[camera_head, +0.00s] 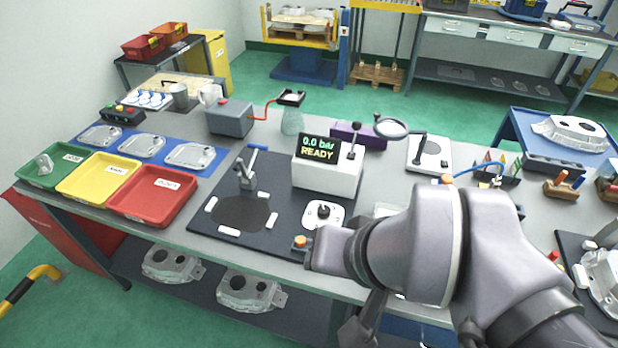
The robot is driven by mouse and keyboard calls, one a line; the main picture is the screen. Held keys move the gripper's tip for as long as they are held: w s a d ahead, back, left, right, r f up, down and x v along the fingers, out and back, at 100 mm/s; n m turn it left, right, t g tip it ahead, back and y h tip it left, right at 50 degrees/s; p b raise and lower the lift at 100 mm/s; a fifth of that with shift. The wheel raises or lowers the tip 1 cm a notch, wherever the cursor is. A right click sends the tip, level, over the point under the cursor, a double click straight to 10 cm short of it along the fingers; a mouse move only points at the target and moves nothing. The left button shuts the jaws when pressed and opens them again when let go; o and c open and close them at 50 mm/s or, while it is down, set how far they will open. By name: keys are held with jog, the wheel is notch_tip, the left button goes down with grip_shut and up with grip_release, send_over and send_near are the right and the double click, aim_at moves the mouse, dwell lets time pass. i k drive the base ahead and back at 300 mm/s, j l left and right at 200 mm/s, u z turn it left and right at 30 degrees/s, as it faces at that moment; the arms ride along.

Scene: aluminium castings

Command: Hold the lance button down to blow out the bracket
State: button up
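A blue hose (472,167) runs along the bench right of the middle, with an orange end piece (446,179) just above my arm; I cannot tell whether this is the lance button. An orange button (300,242) sits at the front edge of the dark mat, left of my wrist. No bracket can be made out for certain; a small grey metal part (44,165) lies in the green tray. My arm covers the bench front right of the middle. Part of my gripper (363,322) shows below the wrist, and its fingertips and any contact are hidden.
A white box (328,178) shows "0.0 bar READY". The dark mat (226,180) holds a lever clamp (247,170). Green, yellow (98,181) and red (152,192) trays stand left. A round magnifier (391,128) stands behind my arm. Castings lie on the lower shelf.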

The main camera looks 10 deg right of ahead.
aim_at(445, 179)
jog(key=z, duration=0.35)
jog(key=k+z, duration=0.15)
jog(key=z, duration=0.2)
jog(key=l+z, duration=0.1)
jog(key=z, duration=0.25)
